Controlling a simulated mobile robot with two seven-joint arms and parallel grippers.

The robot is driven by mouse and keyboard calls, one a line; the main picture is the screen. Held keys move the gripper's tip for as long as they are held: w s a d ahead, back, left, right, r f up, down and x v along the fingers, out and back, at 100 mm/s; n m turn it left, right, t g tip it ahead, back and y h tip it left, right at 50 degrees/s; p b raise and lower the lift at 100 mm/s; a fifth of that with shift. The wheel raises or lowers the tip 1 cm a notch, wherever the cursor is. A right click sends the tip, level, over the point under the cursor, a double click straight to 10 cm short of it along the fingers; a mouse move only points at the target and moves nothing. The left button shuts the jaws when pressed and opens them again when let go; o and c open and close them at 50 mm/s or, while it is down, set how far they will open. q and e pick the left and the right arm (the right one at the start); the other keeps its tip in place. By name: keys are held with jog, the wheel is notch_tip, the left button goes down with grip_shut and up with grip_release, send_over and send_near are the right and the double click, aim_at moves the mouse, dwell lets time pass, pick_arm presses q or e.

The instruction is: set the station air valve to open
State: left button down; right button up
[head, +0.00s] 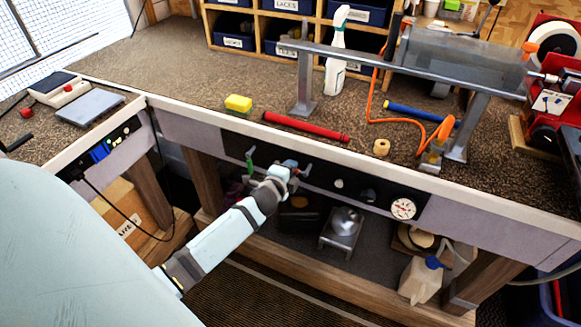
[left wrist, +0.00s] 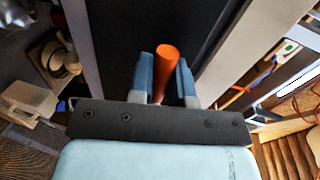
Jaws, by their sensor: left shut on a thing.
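The station's black control panel (head: 360,190) runs along the front of the bench below the top. My left gripper (head: 291,168) is at this panel, between a green handle (head: 250,163) on its left and a small round knob (head: 339,183) on its right. In the left wrist view, the blue fingers of my left gripper (left wrist: 166,80) are on both sides of an orange-red handle (left wrist: 167,58), shut on it. I take this to be the air valve's handle; its base and angle are hard to tell. My right gripper is not in view.
A pressure gauge (head: 403,208) sits at the panel's right end. On the bench top are a red bar (head: 306,127), a yellow sponge (head: 238,103), a spray bottle (head: 338,55) and a metal stand (head: 303,95). A jug (head: 421,279) stands on the shelf below.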

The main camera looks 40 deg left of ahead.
pick_arm(q)
jog(key=shift+r, duration=0.2)
dwell(0.4)
jog(key=c, duration=1.1)
grip_release()
jog(key=shift+s+d, duration=0.1)
jog(key=shift+s, duration=0.2)
jog(key=v, duration=1.3)
